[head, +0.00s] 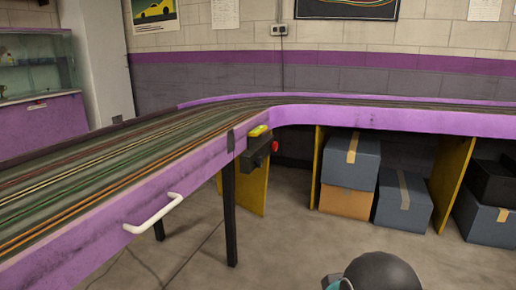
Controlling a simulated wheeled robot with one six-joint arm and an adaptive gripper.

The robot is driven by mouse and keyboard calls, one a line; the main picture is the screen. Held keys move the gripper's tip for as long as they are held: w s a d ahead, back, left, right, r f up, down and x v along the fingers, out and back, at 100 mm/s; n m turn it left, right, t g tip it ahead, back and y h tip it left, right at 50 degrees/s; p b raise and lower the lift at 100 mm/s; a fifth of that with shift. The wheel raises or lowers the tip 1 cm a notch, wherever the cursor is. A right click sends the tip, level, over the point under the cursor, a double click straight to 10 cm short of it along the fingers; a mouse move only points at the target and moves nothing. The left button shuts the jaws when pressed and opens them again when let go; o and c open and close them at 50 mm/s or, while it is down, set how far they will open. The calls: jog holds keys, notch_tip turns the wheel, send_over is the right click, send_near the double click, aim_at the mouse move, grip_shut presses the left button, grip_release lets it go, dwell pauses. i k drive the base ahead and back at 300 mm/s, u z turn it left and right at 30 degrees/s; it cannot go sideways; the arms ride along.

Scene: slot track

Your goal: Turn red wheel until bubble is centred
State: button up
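A small red wheel (275,146) sits on the right side of a dark block (255,153) at the inner corner of the slot track table. A yellow level (258,130) lies on top of that block, beside the purple table edge. The level is too small in the head view for me to see its bubble.
The purple-edged track table (390,118) bends around the corner. A white handle (153,214) sticks out from its left front. A black leg (230,215) stands near the wheel. Boxes (404,198) fill the space under the right section. The floor (290,245) in front is mostly clear.

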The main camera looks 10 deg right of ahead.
aim_at(275, 146)
jog(key=z, duration=0.6)
jog(key=i, duration=2.05)
jog(key=u, duration=0.8)
